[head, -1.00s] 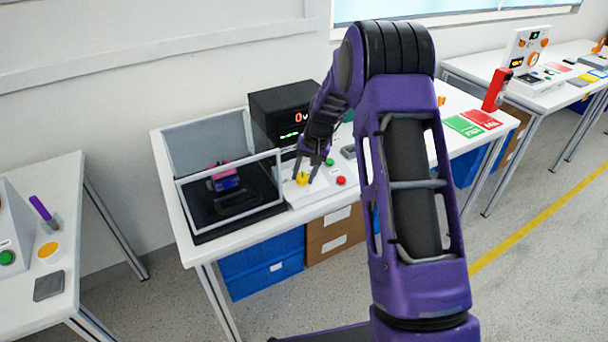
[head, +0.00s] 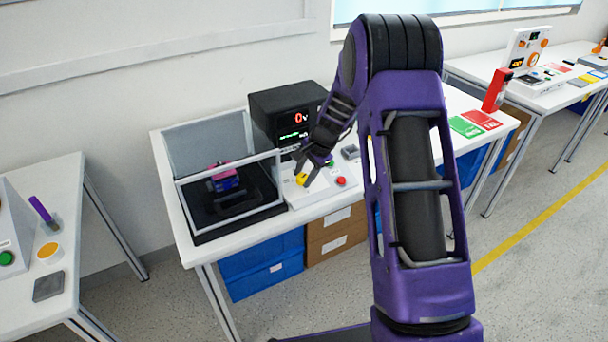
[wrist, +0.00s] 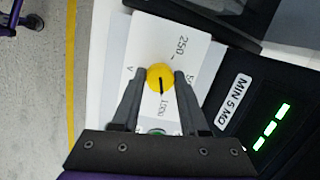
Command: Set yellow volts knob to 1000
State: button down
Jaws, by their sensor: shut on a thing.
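The yellow volts knob (wrist: 158,71) sits on a white panel, between the two fingers of my gripper (wrist: 160,78) in the wrist view. The fingers are shut on its sides. Its black pointer mark aims down in that view, toward the printed 1000 (wrist: 163,104). The 250 label (wrist: 182,47) is on the far side of the knob, and another label to its right is partly hidden by a finger. In the head view the knob (head: 301,180) shows as a small yellow spot under my gripper (head: 304,177).
A black meter box (head: 287,112) behind the panel shows a red 0 V. Left of the panel, a clear-walled enclosure (head: 205,130) holds a pink and blue device (head: 222,177). A red button (head: 341,181) is close on the knob's right.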

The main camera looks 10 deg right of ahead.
dwell(0.4)
jog(key=shift+c, duration=2.1)
grip_release()
jog(key=shift+r, duration=0.1)
jog(key=p+v, duration=0.1)
jog(key=v, duration=1.6)
jog(key=shift+s+r, duration=0.1)
jog(key=shift+s, duration=0.05)
